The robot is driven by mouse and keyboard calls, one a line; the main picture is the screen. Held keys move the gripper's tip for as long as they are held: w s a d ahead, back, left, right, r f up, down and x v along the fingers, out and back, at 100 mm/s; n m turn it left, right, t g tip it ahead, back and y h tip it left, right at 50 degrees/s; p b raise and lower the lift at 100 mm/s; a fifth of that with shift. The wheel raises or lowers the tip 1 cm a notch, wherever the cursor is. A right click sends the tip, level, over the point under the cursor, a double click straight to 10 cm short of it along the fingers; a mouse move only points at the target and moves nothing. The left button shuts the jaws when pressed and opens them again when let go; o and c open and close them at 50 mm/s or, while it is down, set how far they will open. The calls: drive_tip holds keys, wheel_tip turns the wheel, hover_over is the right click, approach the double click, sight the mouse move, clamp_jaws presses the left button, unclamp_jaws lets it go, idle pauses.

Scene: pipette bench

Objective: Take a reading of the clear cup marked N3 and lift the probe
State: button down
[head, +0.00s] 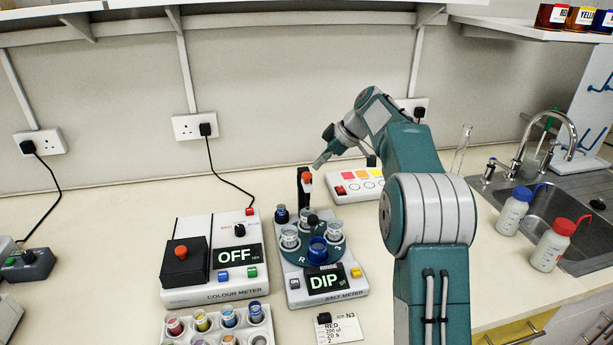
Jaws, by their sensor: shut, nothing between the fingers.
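The salt meter (349,286) stands mid-bench, its display reading DIP. Its round turntable (327,254) carries several cups: a clear one at the left (290,238), a clear one at the right (335,230), another clear one at the back (308,216), and a dark blue one in front (317,250). The cup marks are too small to read, so I cannot tell which is N3. A black probe post with an orange-red top (306,177) rises behind the cups. I cannot tell how deep the probe sits. My gripper (321,162) is shut and empty, above and right of the post.
The colour meter (213,290), reading OFF, stands left. A rack (185,340) of coloured cups is in front of it. A card (352,330) marked N3 and RED lies before the salt meter. A white colour-patch box (347,195) is behind. Wash bottles (551,247) and a sink are right.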

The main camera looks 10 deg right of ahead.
drive_tip(key=shift+x, duration=1.3)
drive_tip(key=shift+f, duration=2.1)
drive_tip(key=shift+d, duration=0.1)
drive_tip(key=shift+s+d+r, duration=0.25)
drive_tip(key=shift+d, duration=0.4)
drive_tip(key=shift+s+d+r, duration=0.25)
drive_tip(key=shift+d, duration=0.45)
approach(311, 185)
drive_tip(key=d, duration=0.1)
drive_tip(key=d+r, duration=0.1)
drive_tip(key=d, duration=0.1)
drive_tip(key=d+r, duration=0.1)
drive_tip(key=shift+s+d+r, duration=0.25)
drive_tip(key=shift+s+d, duration=0.1)
